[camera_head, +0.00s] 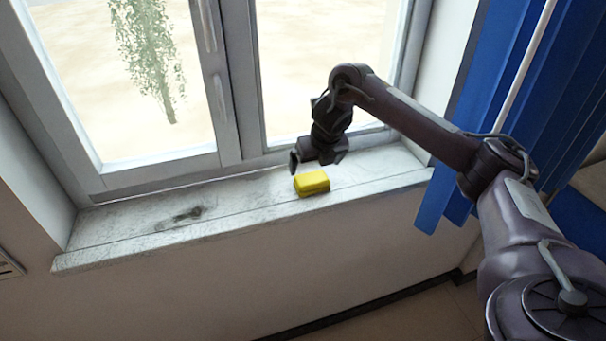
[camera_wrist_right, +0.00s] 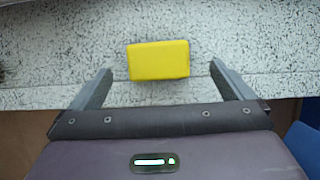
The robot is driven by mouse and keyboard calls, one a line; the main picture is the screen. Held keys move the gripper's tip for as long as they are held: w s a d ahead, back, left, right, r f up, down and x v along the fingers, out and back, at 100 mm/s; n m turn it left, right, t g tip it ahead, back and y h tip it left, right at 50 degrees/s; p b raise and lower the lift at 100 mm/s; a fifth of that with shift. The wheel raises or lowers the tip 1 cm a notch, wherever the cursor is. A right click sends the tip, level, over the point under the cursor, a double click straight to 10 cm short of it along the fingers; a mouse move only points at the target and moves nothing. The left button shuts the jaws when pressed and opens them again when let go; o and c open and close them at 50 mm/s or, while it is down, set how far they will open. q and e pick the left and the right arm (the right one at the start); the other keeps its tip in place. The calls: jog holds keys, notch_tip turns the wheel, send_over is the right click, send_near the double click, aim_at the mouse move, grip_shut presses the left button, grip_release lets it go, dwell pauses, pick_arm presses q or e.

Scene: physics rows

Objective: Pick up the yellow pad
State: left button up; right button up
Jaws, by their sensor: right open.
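The yellow pad (camera_head: 312,183) is a small block lying on the windowsill near its front edge. It also shows in the right wrist view (camera_wrist_right: 158,60), lying beyond and between the two fingers. My right gripper (camera_head: 316,162) is just above and behind the pad in the head view. In the right wrist view the fingers of my right gripper (camera_wrist_right: 160,84) are spread wide, with nothing between them touching the pad. My left gripper is in neither view.
The speckled windowsill (camera_head: 240,212) is narrow, with a front edge dropping to the wall and floor. A closed window frame (camera_head: 235,90) stands behind it. Blue blinds (camera_head: 490,90) hang at the right. The sill left of the pad is clear apart from a dark mark (camera_head: 188,214).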

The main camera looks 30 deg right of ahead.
aim_at(312, 177)
notch_tip(312, 177, down, 3)
jog(key=shift+w+f+p, duration=0.1)
jog(key=shift+w+p, duration=0.05)
jog(key=shift+p, duration=0.85)
jog(key=x, duration=0.2)
jog(key=shift+w+a+f+p, duration=0.15)
jog(key=shift+w+f+p, duration=0.05)
jog(key=shift+f+p, duration=0.15)
jog(key=shift+w+f, duration=0.2)
jog(key=shift+f, duration=0.25)
jog(key=c, duration=0.9)
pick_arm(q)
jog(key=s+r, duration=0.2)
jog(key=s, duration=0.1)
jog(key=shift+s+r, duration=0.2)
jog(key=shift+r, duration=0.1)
pick_arm(e)
jog(key=shift+o, duration=0.2)
jog(key=shift+r, duration=0.1)
notch_tip(312, 177, up, 8)
jog(key=shift+w+r+b, duration=0.1)
jog(key=shift+b, duration=1.05)
pick_arm(q)
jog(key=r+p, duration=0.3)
jog(key=p, duration=0.2)
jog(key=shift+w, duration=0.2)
pick_arm(e)
notch_tip(312, 177, up, 12)
jog(key=shift+f, duration=0.15)
